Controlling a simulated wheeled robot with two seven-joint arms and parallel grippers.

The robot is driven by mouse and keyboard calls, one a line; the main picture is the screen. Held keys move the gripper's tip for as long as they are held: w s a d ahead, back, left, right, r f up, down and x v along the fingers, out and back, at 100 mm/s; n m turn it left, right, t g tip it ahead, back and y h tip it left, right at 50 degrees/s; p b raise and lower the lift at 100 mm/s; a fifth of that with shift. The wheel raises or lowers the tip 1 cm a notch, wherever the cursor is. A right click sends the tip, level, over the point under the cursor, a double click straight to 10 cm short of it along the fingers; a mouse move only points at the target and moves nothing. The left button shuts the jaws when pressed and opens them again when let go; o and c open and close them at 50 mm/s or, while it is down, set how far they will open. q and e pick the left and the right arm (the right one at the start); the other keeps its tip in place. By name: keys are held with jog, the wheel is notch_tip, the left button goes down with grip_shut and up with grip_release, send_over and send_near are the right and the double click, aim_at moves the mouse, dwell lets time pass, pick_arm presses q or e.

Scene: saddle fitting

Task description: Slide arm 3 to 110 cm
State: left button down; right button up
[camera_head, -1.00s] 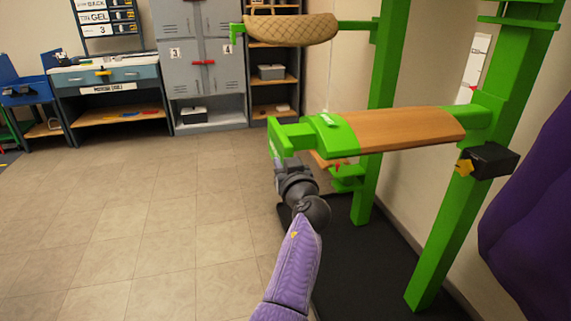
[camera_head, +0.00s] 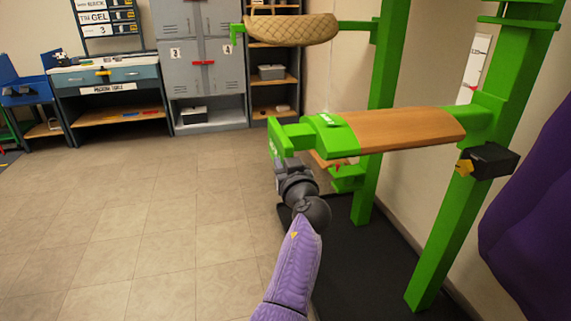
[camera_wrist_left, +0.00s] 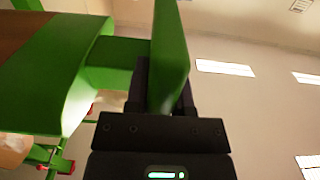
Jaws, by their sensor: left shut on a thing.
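The green rack arm with a wooden top (camera_head: 400,129) juts out from a green upright (camera_head: 455,190); I cannot read a number on it. Its green end plate (camera_head: 274,141) hangs at the left end. My left gripper (camera_head: 284,160) is at that plate from below, its fingertips partly hidden by it. In the left wrist view the dark jaws (camera_wrist_left: 162,95) are shut on the green plate (camera_wrist_left: 170,60). The wooden top (camera_wrist_left: 22,32) shows at upper left there. My right gripper is not in view.
A woven tan pad (camera_head: 291,28) rests on a higher green arm (camera_head: 355,25). A black box with a yellow knob (camera_head: 487,160) sits on the near upright. Purple cloth (camera_head: 530,200) hangs at right. The tiled floor at left is clear.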

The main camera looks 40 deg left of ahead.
pick_arm(q)
jog(key=shift+f, duration=0.1)
dwell(0.3)
notch_tip(320, 180, up, 10)
jog(key=p, duration=0.4)
jog(key=shift+r, duration=0.2)
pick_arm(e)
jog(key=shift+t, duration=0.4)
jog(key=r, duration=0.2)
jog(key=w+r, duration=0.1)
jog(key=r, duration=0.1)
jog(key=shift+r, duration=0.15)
pick_arm(q)
jog(key=shift+f, duration=0.1)
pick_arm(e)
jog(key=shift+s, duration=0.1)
